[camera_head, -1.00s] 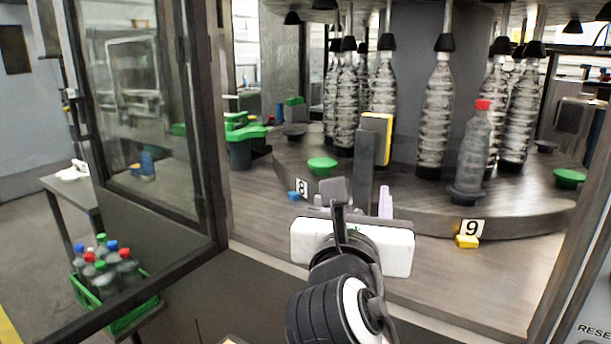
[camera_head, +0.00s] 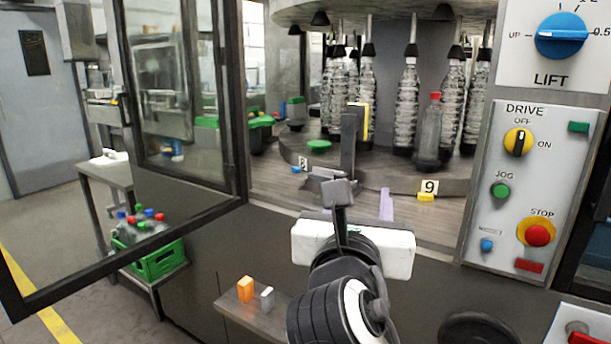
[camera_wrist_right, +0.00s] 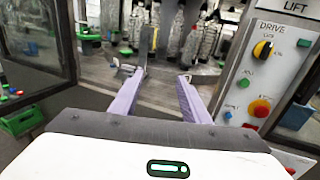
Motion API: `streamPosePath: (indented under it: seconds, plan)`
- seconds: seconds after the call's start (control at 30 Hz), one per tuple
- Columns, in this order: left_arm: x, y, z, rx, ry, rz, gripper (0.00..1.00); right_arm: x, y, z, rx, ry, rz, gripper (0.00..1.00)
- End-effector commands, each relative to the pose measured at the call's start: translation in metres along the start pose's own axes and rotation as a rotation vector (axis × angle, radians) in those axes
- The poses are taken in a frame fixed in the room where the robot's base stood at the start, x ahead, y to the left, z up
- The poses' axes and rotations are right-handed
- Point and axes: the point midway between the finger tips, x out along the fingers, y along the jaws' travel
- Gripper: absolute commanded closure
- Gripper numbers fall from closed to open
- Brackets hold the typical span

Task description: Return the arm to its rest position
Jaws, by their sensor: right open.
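My right arm comes up from the bottom middle of the head view. Its right gripper (camera_head: 356,192) is in front of the machine opening, with its back to the head camera, and its white housing hides part of the fingers. In the right wrist view the two purple fingers (camera_wrist_right: 158,98) stand wide apart with nothing between them. Beyond them are the machine's deck and the carousel (camera_head: 450,186) with clear bottles. My left gripper is not in view.
The open glass door (camera_head: 185,110) stands at the left of the opening. The control panel (camera_head: 535,160) with knobs and a red stop button is at the right. A green crate (camera_head: 160,262) of bottles is at lower left. A small shelf (camera_head: 262,318) holds an orange block (camera_head: 245,290).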

Motion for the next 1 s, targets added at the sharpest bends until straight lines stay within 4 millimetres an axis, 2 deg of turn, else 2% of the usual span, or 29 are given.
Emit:
streamPosePath:
  seconds: [0.2, 0.4, 0.7, 1.0]
  plan:
    - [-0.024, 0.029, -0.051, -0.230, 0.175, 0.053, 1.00, -0.001, 0.001, 0.000, 0.001, 0.000, 0.001, 0.58]
    - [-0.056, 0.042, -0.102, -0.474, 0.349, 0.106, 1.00, 0.001, -0.002, -0.001, -0.007, -0.002, -0.005, 0.58]
    - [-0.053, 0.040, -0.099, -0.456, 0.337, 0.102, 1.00, 0.043, -0.087, -0.026, -0.228, -0.060, -0.174, 0.58]
    - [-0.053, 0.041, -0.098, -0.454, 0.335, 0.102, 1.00, 0.070, -0.184, -0.030, -0.455, -0.119, -0.347, 0.58]
